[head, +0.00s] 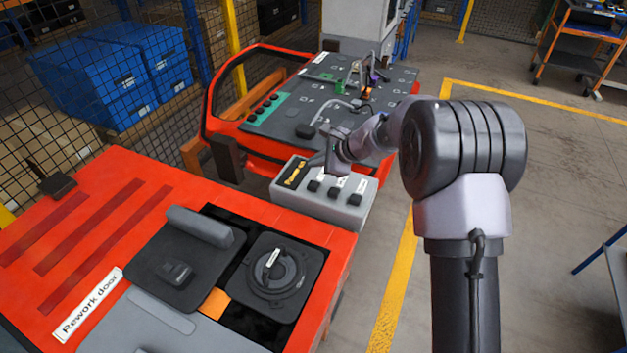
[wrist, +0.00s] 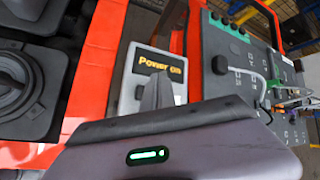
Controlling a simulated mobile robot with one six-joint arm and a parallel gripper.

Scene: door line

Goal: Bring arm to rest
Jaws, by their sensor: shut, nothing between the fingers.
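My arm reaches from the right of the head view toward a grey control box. My gripper (head: 330,158) is over the back part of this grey box (head: 290,201), shut and empty. In the wrist view the gripper's fingers (wrist: 158,92) are together in front of the box's dark display (wrist: 159,65), which shows yellow lettering that seems to begin with "Power". Several black buttons (head: 334,190) sit along the box's front. Whether the fingertips touch the box cannot be told. The arm partly hides the panel behind.
A red door marked "Rework door" (head: 87,305) lies at the front left, with a round black speaker-like part (head: 271,279). A second red door with a dark panel (head: 375,85) lies behind. Blue bins (head: 105,70) stand behind mesh.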

